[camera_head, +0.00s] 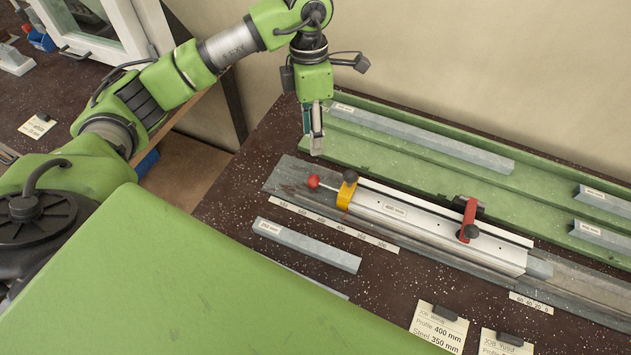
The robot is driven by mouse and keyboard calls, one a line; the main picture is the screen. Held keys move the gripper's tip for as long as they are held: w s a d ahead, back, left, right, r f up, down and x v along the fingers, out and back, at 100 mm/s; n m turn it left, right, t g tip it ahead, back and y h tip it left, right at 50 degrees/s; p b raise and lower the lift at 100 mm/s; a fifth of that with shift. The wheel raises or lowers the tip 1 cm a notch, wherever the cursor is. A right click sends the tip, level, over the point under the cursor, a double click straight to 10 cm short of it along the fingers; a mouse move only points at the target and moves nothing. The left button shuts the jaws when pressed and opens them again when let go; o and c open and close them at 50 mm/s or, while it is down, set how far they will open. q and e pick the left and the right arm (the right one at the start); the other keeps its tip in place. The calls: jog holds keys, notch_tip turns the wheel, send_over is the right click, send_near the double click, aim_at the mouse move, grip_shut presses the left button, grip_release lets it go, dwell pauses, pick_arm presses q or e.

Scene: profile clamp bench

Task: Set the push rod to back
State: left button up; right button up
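The push rod shows as a short rod with a red ball knob (313,182) at the left end of the clamp fixture (285,178). The rod runs right from the knob to a yellow bracket (345,195) with a black knob on top. A light profile labelled 400 mm (420,222) lies in the fixture, with a red clamp (469,212) across it farther right. My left gripper (317,148) points down above and behind the red knob, apart from it. Its fingers look close together, but I see them side-on and cannot tell their opening. My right gripper is not in view.
A green tray (385,148) along the wall holds several grey bars. A grey bar (306,246) lies in front of the fixture beside a scale strip (330,223). Job cards (438,327) lie at the front right. A white-framed window piece (105,25) stands at upper left.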

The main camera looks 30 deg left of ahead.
aim_at(315, 177)
pick_arm(q)
jog(key=f+p, duration=0.1)
jog(key=f, duration=0.3)
jog(key=s+f+p, duration=0.1)
jog(key=f, duration=0.3)
jog(key=d+f+p, duration=0.1)
jog(key=f+p, duration=0.1)
jog(key=f, duration=0.3)
jog(key=shift+s, duration=0.15)
jog(key=shift+f, duration=0.45)
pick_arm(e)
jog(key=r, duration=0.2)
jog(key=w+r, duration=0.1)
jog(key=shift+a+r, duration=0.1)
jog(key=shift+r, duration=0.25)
